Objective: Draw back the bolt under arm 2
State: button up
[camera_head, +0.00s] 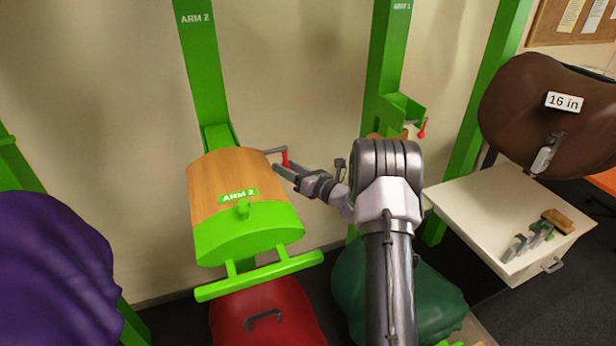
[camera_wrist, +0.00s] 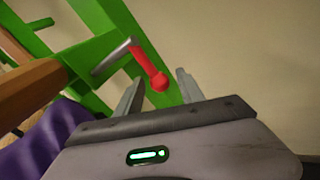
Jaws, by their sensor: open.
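The bolt under arm 2 shows as a grey rod with a red handle (camera_head: 285,158) at the right side of the wooden arm 2 (camera_head: 230,176), which has a green front plate and an "ARM 2" label. In the wrist view the grey rod (camera_wrist: 112,57) runs into the green frame, and the red handle (camera_wrist: 150,68) ends in a round red knob. My gripper (camera_head: 284,172) is open beside the handle. In the wrist view its two fingers (camera_wrist: 157,92) stand apart, with the red knob between or just beyond their tips. I cannot tell whether they touch it.
A green crossbar (camera_head: 260,276) and a red saddle-like bundle (camera_head: 265,315) are below arm 2. A purple bundle (camera_head: 55,265) is at left, a dark green one (camera_head: 435,300) lower right. Arm 1's post (camera_head: 388,60) with a red-knobbed bolt and a white cabinet (camera_head: 480,205) stand right.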

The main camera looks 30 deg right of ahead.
jog(key=p+v, duration=0.2)
jog(key=v, duration=1.1)
jog(key=shift+s, duration=0.25)
